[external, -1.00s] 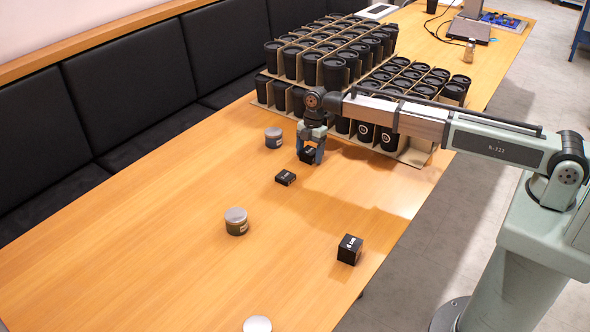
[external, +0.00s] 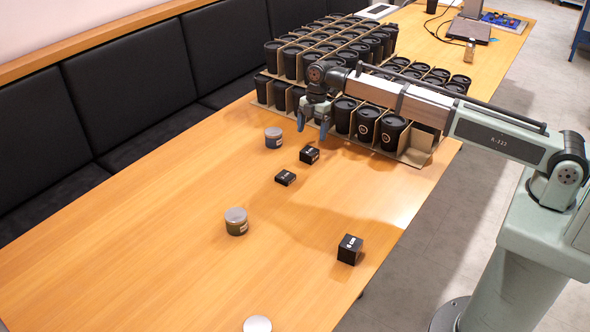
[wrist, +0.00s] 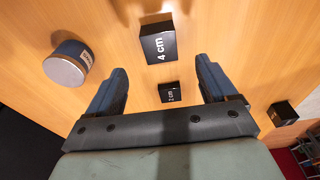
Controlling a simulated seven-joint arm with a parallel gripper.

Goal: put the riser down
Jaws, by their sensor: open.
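The black riser box marked "4 cm" (external: 309,155) rests on the wooden table, clear of my gripper. It also shows near the top of the wrist view (wrist: 158,43), with its label up. My gripper (external: 312,126) is open and empty, raised above and behind the riser in the external view. In the wrist view its two blue fingers (wrist: 162,72) stand apart with nothing between them touching. A flatter black box marked "2 cm" (external: 285,178) lies a little in front of the riser, apart from it.
A larger black box (external: 349,250) stands at the front right. Divided cardboard trays of black cups (external: 392,130) stand close behind my gripper. The table's left front is clear.

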